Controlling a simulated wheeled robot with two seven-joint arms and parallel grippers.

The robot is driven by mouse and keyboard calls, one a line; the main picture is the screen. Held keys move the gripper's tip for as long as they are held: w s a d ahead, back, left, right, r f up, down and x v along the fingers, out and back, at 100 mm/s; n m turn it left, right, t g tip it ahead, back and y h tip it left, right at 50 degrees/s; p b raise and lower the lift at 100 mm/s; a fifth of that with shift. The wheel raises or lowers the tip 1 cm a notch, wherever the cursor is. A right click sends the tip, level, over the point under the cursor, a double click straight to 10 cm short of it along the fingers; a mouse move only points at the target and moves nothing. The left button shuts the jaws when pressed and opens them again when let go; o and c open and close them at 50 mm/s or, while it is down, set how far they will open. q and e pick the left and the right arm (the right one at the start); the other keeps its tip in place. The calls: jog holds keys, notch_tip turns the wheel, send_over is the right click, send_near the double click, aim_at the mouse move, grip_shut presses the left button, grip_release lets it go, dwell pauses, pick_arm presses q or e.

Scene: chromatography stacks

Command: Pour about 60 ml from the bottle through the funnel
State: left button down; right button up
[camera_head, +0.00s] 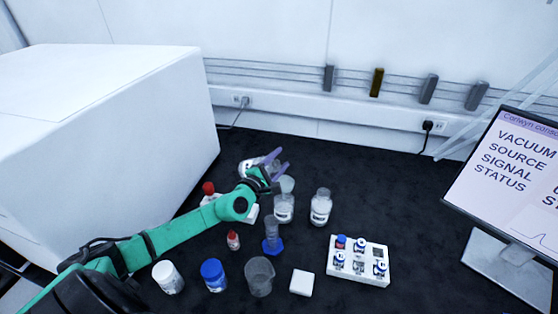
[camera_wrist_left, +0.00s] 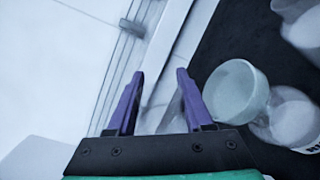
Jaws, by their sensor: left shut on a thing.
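My left gripper (camera_head: 272,160), with purple fingers, is raised above the black bench. It is shut on a clear glass bottle (camera_head: 247,167), which looks tilted and is partly hidden by the gripper. In the left wrist view the fingers (camera_wrist_left: 160,95) stand apart, and the clear glass between them is hard to make out. The funnel (camera_head: 287,184) sits on top of a labelled clear bottle (camera_head: 284,208), just below and right of the fingers. The funnel's round mouth (camera_wrist_left: 237,92) shows to the right of the fingers in the left wrist view. My right gripper is in neither view.
Another clear bottle (camera_head: 320,208) stands to the right. A blue-based cylinder (camera_head: 272,243), a beaker (camera_head: 259,275), capped jars and a white vial rack (camera_head: 343,273) stand nearer. A big white box (camera_head: 100,120) is left, a monitor (camera_head: 510,175) right.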

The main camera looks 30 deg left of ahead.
pick_arm(q)
jog(key=shift+r+m+p, duration=0.15)
jog(key=shift+m+p, duration=0.15)
jog(key=shift+p, duration=0.1)
jog(key=shift+d, duration=0.1)
jog(key=shift+m+p, duration=0.4)
jog(key=shift+f, duration=0.2)
